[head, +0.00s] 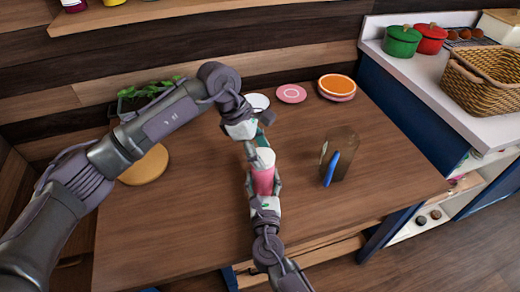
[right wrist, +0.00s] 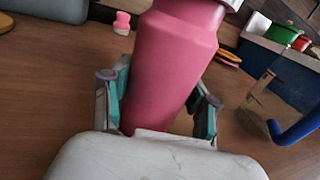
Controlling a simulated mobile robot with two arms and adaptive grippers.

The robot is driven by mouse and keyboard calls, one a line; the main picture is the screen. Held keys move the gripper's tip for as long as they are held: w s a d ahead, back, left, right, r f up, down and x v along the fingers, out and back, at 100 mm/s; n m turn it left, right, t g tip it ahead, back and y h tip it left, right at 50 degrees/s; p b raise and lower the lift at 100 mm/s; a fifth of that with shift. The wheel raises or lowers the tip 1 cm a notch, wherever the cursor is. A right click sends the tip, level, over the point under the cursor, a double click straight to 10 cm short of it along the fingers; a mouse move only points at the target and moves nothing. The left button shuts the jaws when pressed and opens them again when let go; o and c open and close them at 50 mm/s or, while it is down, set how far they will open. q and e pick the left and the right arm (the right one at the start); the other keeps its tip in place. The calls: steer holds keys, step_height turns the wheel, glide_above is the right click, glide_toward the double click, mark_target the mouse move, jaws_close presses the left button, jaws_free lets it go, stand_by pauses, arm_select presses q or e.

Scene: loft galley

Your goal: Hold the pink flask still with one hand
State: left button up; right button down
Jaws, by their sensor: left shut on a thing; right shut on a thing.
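The pink flask (head: 263,181) with a white lid (head: 264,158) stands on the wooden counter, looking about upright in the head view. My right gripper (head: 263,187) is shut around its pink body from the near side. In the right wrist view the flask (right wrist: 172,62) fills the middle, between the teal-lined fingers (right wrist: 160,112). My left gripper (head: 257,140) comes down from above at the flask's top. It looks shut on the lid, though its contact is partly hidden.
A clear glass (head: 341,152) with a blue item (head: 331,168) stands right of the flask. A round wooden board (head: 147,167) lies left under my left arm. The front right counter is clear.

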arm_select(q)
steer(key=shift+f, duration=0.55)
stand_by(0.4)
steer(key=m+g, duration=0.1)
steer(key=m, duration=0.1)
steer(key=m+g, duration=0.1)
steer(key=m, duration=0.2)
steer(key=shift+w+d+m+y, duration=0.2)
steer(key=shift+m+y, duration=0.1)
steer(key=shift+y, duration=0.1)
steer(key=m+g+y, duration=0.1)
steer(key=m, duration=0.3)
steer(key=m+y, duration=0.1)
steer(key=m, duration=0.1)
steer(key=m+g+y, duration=0.1)
steer(key=m, duration=0.2)
steer(key=shift+d, duration=0.2)
steer(key=m+y, duration=0.1)
steer(key=m, duration=0.2)
steer(key=m+y, duration=0.1)
steer(key=m, duration=0.2)
steer(key=shift+f+y, duration=0.1)
steer(key=shift+y, duration=0.2)
steer(key=o, duration=0.8)
steer(key=shift+t, duration=0.3)
steer(key=shift+c, duration=0.2)
